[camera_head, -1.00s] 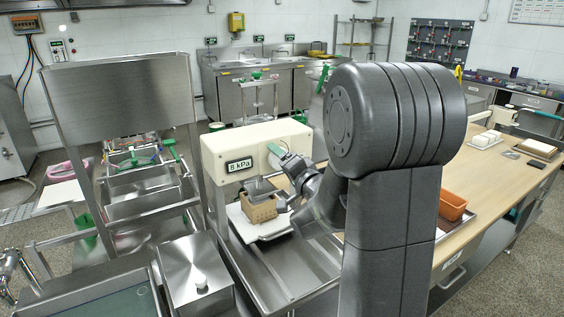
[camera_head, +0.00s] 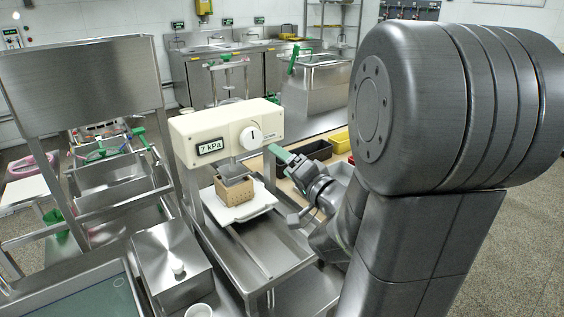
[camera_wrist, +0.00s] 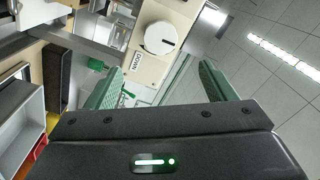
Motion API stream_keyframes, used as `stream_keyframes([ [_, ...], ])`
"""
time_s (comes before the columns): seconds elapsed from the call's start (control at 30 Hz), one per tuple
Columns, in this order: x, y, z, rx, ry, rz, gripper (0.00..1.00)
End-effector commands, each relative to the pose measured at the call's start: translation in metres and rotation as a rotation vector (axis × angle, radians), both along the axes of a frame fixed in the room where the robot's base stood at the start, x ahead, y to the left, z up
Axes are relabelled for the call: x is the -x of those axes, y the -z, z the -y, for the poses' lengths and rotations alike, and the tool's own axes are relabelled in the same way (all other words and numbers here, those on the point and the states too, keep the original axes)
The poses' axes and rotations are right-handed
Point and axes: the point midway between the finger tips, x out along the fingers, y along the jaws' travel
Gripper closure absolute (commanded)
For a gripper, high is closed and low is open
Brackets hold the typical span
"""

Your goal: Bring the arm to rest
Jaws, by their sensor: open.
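My gripper (camera_head: 281,154) shows its green fingers beside and just below the dial of the cream press machine, apart from it. In the wrist view the two green fingers (camera_wrist: 161,85) are spread wide with nothing held between them. The round white dial (camera_head: 250,137) is uncovered, its black mark nearly upright. It also shows in the wrist view (camera_wrist: 160,38), beyond the fingers. The press display (camera_head: 210,147) reads 7 kPa. My arm hides much of the right side.
A steel box with a white knob (camera_head: 172,262) and a white cup (camera_head: 198,311) stand at the front left. Dark (camera_head: 313,150) and yellow (camera_head: 341,141) bins lie behind my gripper. Steel sinks (camera_head: 215,65) line the back. Open floor shows at the far right.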

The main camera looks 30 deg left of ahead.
Motion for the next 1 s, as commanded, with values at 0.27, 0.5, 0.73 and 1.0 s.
stream_keyframes([
  [0.27, -0.002, 0.0, -0.003, 0.0, 0.0, 0.0, 0.23],
  [0.5, -0.015, -0.002, -0.031, 0.0, -0.005, -0.001, 0.23],
  [0.73, -0.036, -0.005, -0.072, -0.001, -0.004, -0.001, 0.23],
  [1.0, -0.056, -0.006, -0.111, 0.0, -0.001, -0.001, 0.23],
])
